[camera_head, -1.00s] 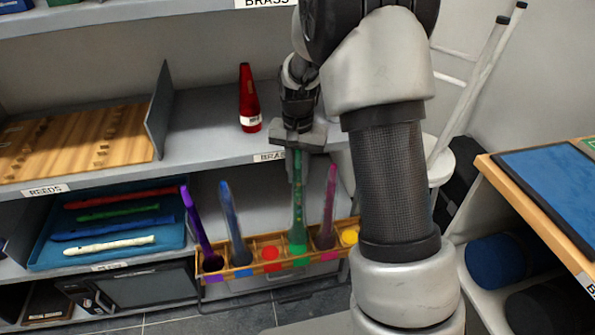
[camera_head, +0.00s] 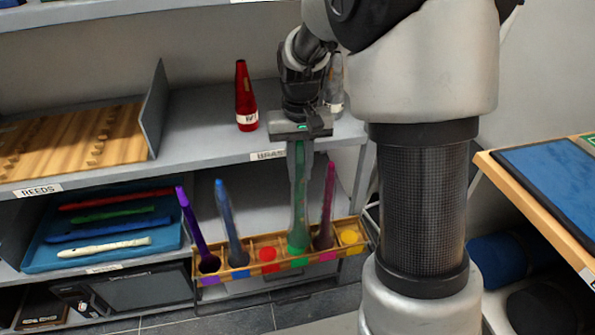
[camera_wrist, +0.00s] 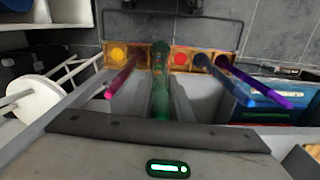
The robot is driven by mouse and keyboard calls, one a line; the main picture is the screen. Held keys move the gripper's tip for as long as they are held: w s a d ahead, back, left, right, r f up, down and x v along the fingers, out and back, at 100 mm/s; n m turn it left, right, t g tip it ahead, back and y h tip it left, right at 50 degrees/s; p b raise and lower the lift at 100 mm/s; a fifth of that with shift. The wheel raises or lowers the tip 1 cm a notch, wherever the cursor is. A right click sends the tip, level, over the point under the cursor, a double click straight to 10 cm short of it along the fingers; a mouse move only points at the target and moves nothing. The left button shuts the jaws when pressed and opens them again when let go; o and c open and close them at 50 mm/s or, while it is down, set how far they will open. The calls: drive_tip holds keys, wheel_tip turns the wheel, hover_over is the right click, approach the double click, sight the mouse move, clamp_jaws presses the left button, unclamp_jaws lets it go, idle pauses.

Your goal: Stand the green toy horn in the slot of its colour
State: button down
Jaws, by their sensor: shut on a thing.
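The green toy horn (camera_head: 299,205) stands roughly upright, with its wide end at the green-marked slot of the wooden rack (camera_head: 225,274). It also shows in the wrist view (camera_wrist: 160,80). My gripper (camera_head: 298,165) points down and is shut on the upper part of the horn. A green marker (camera_head: 299,262) shows on the rack's front below the horn. Whether the horn's end rests on the slot floor cannot be told.
Purple (camera_head: 193,228), blue (camera_head: 228,220) and pink (camera_head: 328,205) horns stand in the same rack, the pink one close to my gripper. Red (camera_head: 268,254) and yellow (camera_head: 349,237) slots hold no horn. A red cone (camera_head: 245,97) stands on the shelf above.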

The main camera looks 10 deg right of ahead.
drive_tip(key=shift+w+f+m+b, duration=0.35)
drive_tip(key=shift+w+f+m, duration=0.4)
drive_tip(key=shift+f, duration=1.15)
drive_tip(key=shift+w+f+m+b, duration=0.3)
drive_tip(key=shift+w+f+m, duration=0.5)
drive_tip(key=shift+f, duration=1.05)
drive_tip(key=shift+w+f+m+b, duration=0.35)
drive_tip(key=shift+w+f+m, duration=0.4)
drive_tip(key=shift+f, duration=1.65)
drive_tip(key=c, duration=1.5)
unclamp_jaws()
drive_tip(key=shift+c, duration=0.2)
wheel_tip(320, 180, up, 18)
drive_tip(key=p, duration=0.3)
drive_tip(key=shift+f+p, duration=0.25)
drive_tip(key=shift+p, duration=0.15)
